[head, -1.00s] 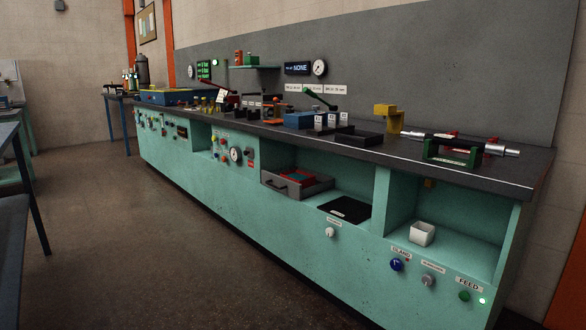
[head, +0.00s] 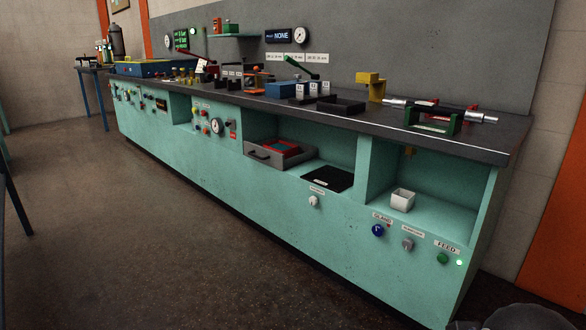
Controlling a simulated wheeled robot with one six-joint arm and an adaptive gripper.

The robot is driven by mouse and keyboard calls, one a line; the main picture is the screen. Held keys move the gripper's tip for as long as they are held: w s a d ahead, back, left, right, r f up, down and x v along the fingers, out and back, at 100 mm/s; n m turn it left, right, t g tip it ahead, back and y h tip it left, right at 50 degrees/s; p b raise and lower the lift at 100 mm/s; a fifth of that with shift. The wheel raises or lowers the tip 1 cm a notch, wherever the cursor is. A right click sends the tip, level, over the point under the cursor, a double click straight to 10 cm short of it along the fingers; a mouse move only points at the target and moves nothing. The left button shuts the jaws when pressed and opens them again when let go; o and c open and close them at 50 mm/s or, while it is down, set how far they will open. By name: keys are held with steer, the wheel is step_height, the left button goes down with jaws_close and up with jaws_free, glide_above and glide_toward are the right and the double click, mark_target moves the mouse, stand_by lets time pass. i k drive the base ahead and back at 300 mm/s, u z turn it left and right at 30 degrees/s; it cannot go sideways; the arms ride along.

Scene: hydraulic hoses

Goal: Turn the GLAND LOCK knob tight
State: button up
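Several knobs and buttons sit on the right front of the green bench. A grey knob (head: 407,244) has a small label above it that is too small to read surely. A blue knob (head: 377,230) to its left has a larger label, which looks like CLAMP. A pale knob (head: 314,201) further left also has a small unreadable label. I cannot tell for sure which one is GLAND LOCK, or how far any is turned. My gripper is not in view.
A green FEED button (head: 442,258) with a lit green lamp (head: 459,262) is right of the grey knob. A white box (head: 402,200) stands in the niche above. A grey drawer (head: 279,153) sticks out further left. The floor (head: 215,255) before the bench is clear.

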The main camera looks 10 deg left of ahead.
mark_target(408, 244)
steer(key=u, duration=0.8)
steer(key=k, duration=0.8)
steer(key=z, duration=0.8)
steer(key=i, duration=0.5)
